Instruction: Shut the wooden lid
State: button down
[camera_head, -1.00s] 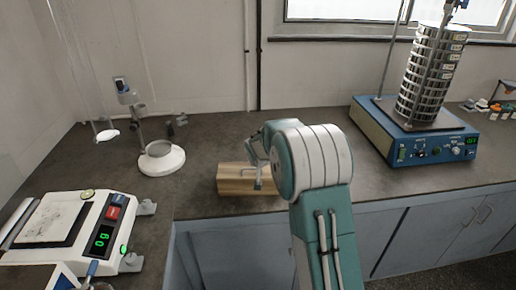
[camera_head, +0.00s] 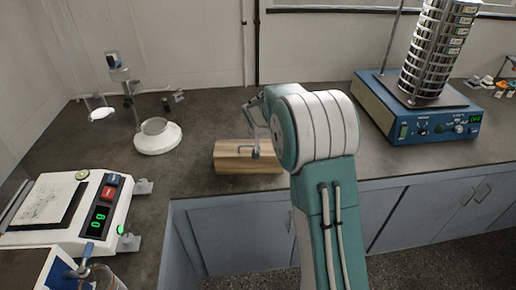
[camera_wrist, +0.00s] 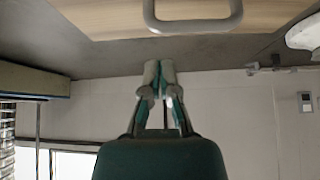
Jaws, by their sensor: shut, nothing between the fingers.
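The wooden box (camera_head: 230,160) stands on the dark counter, partly hidden by my arm. Its wooden lid (camera_head: 233,146) looks down on the box, with no gap that I can make out. A grey bar handle (camera_head: 256,152) sits at its front. In the wrist view, the wood (camera_wrist: 110,20) and the curved handle (camera_wrist: 192,26) fill the top edge. My gripper (camera_wrist: 160,65) is shut and empty, its fingertips close together and apart from the handle in that picture. In the head view, my gripper (camera_head: 256,117) is just above the box, partly hidden by my wrist.
A blue sieve shaker (camera_head: 415,115) with stacked sieves stands right. A white stand (camera_head: 158,138) is left of the box; a scale (camera_head: 75,210) with a green display is at the front left. Bare counter (camera_head: 205,125) lies behind the box. Cabinets (camera_head: 240,235) are below.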

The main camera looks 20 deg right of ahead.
jog(key=s+a+r+n, duration=0.1)
jog(key=s+a+r, duration=0.2)
jog(key=s, duration=1.1)
jog(key=s+a+r+n+y, duration=0.1)
jog(key=s+r, duration=0.5)
jog(key=s, duration=0.8)
jog(key=s+a+r+n+g+y, duration=0.1)
jog(key=s+a+r, duration=0.3)
jog(key=s, duration=1)
jog(key=shift+a+r+n, duration=0.3)
jog(key=shift+a+r, duration=0.05)
jog(key=shift+r, duration=0.2)
